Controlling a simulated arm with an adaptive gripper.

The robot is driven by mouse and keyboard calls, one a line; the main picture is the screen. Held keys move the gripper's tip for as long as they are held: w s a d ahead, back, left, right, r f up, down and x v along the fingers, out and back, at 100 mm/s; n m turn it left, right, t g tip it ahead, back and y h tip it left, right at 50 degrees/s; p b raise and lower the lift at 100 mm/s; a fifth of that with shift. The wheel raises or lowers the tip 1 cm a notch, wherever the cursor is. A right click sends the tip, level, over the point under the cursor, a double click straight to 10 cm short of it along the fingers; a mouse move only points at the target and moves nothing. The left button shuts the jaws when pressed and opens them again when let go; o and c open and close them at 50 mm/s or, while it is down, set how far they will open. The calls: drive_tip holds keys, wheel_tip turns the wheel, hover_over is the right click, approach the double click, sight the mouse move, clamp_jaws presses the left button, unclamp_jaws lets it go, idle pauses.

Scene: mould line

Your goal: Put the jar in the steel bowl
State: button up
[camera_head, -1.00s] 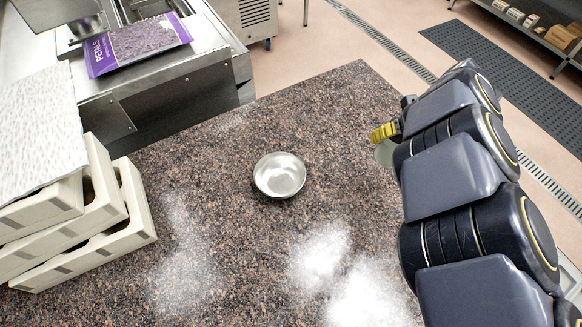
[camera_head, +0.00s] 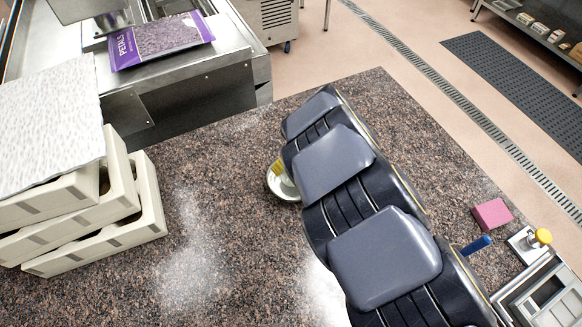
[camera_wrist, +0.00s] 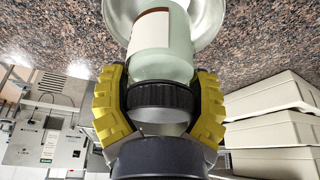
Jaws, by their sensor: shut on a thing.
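The jar (camera_wrist: 160,50) is pale green glass with a black ribbed lid and a white and brown label. In the wrist view my gripper (camera_wrist: 160,97) is shut on it, with a yellow finger on each side of the lid. The steel bowl (camera_wrist: 207,20) shows behind the far end of the jar. I cannot tell whether the jar touches the bowl. In the head view the bowl (camera_head: 272,186) is mostly hidden behind my arm, and a yellow finger of my gripper (camera_head: 279,170) shows over it.
A stack of beige moulds (camera_head: 90,215) with a white textured sheet (camera_head: 45,120) on top stands at the left. A purple petals bag (camera_head: 160,40) lies on the steel machine behind. A pink block (camera_head: 491,214) sits at the right. The speckled countertop (camera_head: 215,150) is clear around the bowl.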

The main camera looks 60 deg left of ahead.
drive_tip(key=shift+f, duration=1.85)
drive_tip(key=shift+f, duration=0.15)
drive_tip(key=o, duration=1.1)
drive_tip(key=shift+o, duration=0.2)
drive_tip(key=v, duration=1.2)
